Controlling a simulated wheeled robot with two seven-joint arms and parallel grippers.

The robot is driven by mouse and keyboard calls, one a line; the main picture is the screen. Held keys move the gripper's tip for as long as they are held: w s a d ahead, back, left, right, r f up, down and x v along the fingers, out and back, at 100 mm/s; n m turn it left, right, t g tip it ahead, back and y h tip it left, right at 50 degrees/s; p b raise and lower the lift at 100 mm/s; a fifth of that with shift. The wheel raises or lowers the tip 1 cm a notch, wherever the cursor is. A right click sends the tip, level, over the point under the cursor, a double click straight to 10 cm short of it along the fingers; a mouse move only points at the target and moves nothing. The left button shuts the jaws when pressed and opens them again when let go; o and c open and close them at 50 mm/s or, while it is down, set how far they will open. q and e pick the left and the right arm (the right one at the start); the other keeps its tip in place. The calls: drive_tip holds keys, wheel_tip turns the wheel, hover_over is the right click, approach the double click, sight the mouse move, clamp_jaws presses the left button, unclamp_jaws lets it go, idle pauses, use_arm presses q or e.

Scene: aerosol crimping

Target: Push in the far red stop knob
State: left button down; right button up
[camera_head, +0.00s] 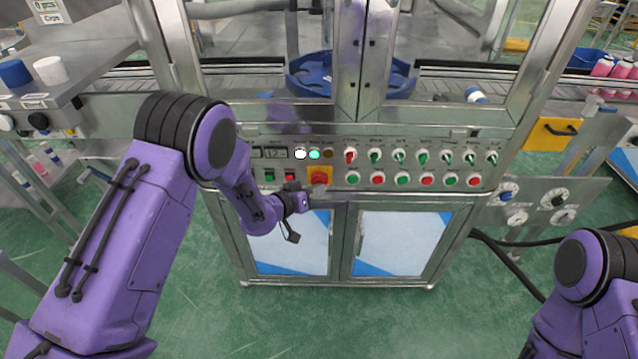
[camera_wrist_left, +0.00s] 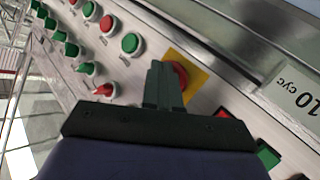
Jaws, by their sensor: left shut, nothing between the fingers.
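The red stop knob (camera_head: 319,177) sits on a square yellow plate on the machine's control panel, below the indicator lights. In the left wrist view the knob (camera_wrist_left: 181,73) shows just beside and partly behind my fingertips. My left gripper (camera_head: 312,194) is shut and empty, with its fingers pointing at the panel close to the knob. In the left wrist view the closed left fingers (camera_wrist_left: 164,72) overlap the edge of the knob and yellow plate. I cannot tell whether they touch. My right gripper is out of view; only part of the right arm shows at the lower right.
Rows of red and green switches (camera_head: 399,156) and buttons (camera_head: 427,180) lie to the right of the knob. A small display (camera_head: 274,154) and a green button (camera_head: 269,175) are to its left. Cabinet doors (camera_head: 400,240) are below. The green floor in front is clear.

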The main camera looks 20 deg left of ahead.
use_arm(q)
drive_tip(key=shift+w, duration=0.15)
drive_tip(key=shift+r, duration=0.1)
drive_tip(key=shift+s+d+p, duration=0.2)
drive_tip(key=shift+s+p, duration=0.1)
drive_tip(key=shift+s, duration=0.45)
drive_tip(key=s, duration=0.2)
drive_tip(key=s+d+p, duration=0.1)
drive_tip(key=s, duration=0.2)
drive_tip(key=shift+d, duration=0.2)
drive_tip(key=shift+w, duration=0.1)
